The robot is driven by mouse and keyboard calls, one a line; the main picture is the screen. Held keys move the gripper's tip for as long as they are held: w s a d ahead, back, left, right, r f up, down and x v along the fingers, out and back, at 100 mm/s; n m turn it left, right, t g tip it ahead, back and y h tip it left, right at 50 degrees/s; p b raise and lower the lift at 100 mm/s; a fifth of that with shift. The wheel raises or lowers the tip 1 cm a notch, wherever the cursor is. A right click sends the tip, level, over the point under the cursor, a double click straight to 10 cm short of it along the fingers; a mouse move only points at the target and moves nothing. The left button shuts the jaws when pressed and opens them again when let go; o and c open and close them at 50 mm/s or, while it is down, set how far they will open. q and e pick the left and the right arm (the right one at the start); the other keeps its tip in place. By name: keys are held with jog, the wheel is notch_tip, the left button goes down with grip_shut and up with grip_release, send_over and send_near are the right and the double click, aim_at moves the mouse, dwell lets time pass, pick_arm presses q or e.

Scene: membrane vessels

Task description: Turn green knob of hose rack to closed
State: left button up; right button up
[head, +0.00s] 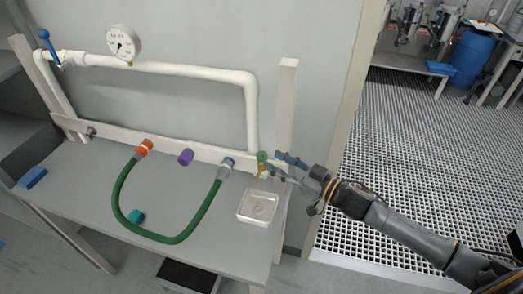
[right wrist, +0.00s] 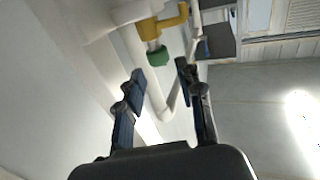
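The hose rack's white pipe (head: 180,69) stands at the back of a grey table. The green knob (head: 262,156) sits on a small brass-yellow tap (head: 261,171) at the rack's lower right end. In the right wrist view the green knob (right wrist: 158,57) hangs from the yellow tap body (right wrist: 168,22). My right gripper (head: 274,164) is open beside the knob, its fingers pointing left at it. In the right wrist view the knob lies just beyond the gap between the fingertips (right wrist: 161,74); they appear not to touch it. My left gripper is not in view.
A green hose (head: 122,190) loops between an orange fitting (head: 144,147) and a grey-blue fitting (head: 226,168). A purple fitting (head: 186,157) sits between them. A clear square dish (head: 243,216) stands below the tap. A gauge (head: 124,43) and blue-handled valve (head: 48,45) top the rack.

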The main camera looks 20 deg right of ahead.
aim_at(266, 157)
jog(key=p+x, duration=0.1)
jog(key=x, duration=0.4)
jog(key=shift+w+a, duration=0.2)
jog(key=shift+w, duration=0.15)
grip_shut()
